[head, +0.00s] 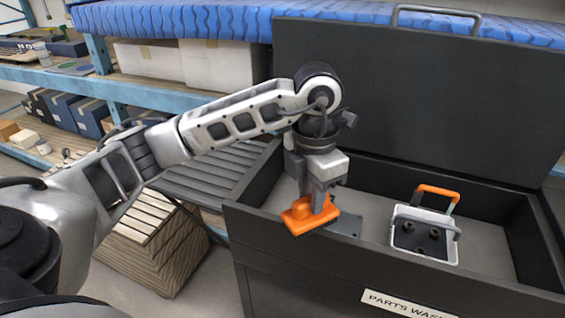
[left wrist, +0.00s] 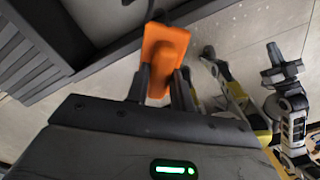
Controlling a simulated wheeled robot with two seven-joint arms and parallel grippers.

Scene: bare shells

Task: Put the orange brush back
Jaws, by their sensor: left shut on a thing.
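My left gripper (head: 318,203) points down and is shut on the orange brush (head: 298,217), a blocky orange piece. In the head view the brush shows against the near left part of the black parts washer's (head: 290,255) basin. Its height above the rim is hard to judge. In the left wrist view the brush (left wrist: 165,46) sits between the fingers of the left gripper (left wrist: 163,84). My right gripper is not in the head view; what seems to be my right arm (left wrist: 290,105) shows small at the right of the left wrist view, its jaws unclear.
In the basin stands a light basket (head: 446,246) with an orange handle and several dark parts. A flat grey plate (head: 346,224) lies left of it. The raised black lid (head: 420,100) stands behind. A slatted wooden crate (head: 150,245) and shelves (head: 170,97) are at the left.

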